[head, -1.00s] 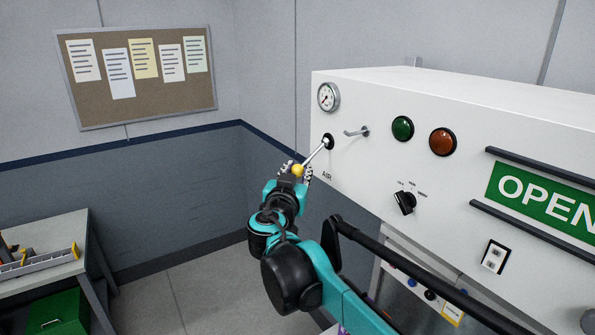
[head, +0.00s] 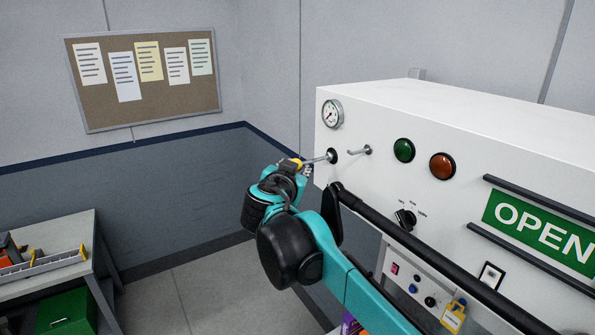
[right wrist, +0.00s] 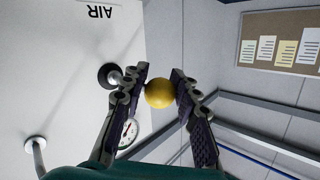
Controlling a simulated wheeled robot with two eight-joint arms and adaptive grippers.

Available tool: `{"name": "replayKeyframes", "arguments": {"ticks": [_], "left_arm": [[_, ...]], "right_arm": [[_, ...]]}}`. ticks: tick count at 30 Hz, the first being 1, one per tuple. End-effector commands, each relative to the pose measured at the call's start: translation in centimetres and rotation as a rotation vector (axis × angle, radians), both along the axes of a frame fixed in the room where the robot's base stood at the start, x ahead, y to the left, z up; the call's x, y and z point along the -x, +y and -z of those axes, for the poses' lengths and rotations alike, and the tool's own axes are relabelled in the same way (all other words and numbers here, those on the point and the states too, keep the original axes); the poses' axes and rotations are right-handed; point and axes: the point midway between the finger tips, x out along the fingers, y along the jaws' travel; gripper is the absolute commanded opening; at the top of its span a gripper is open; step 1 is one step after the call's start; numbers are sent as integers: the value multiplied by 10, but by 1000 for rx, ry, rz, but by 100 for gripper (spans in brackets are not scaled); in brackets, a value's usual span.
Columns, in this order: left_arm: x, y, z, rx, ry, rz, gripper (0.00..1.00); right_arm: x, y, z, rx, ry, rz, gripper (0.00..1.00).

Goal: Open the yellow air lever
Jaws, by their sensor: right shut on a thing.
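The air lever (head: 319,159) is a metal rod with a yellow ball knob (head: 295,162), sticking out of a black socket on the left end of the white panel's front. It points left, nearly level. My right gripper (head: 301,169) is at the knob, mostly hidden behind its own wrist in the head view. In the right wrist view the knob (right wrist: 160,94) sits between the two fingertips (right wrist: 160,78), which are shut on it. The rod runs left to its socket (right wrist: 108,76). The AIR label (right wrist: 98,9) shows upside down there. My left gripper is out of view.
The white panel (head: 362,187) carries a gauge (head: 332,114), a small metal lever (head: 358,151) close right of the air lever, green (head: 404,150) and red (head: 442,166) buttons and a black rotary switch (head: 405,219). Free space lies left of the panel, before the wall.

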Motion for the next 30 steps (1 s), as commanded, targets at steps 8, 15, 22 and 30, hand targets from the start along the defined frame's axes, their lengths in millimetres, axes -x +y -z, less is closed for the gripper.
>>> {"name": "replayKeyframes", "arguments": {"ticks": [8,15,22,30], "left_arm": [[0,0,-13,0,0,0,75],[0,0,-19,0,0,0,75],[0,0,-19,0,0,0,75],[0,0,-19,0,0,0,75]], "right_arm": [[-1,-2,-30,5,-2,1,0],[-3,-5,-42,4,-2,0,13],[-3,-5,-41,2,-1,1,49],[0,-4,-41,2,-1,0,49]]}}
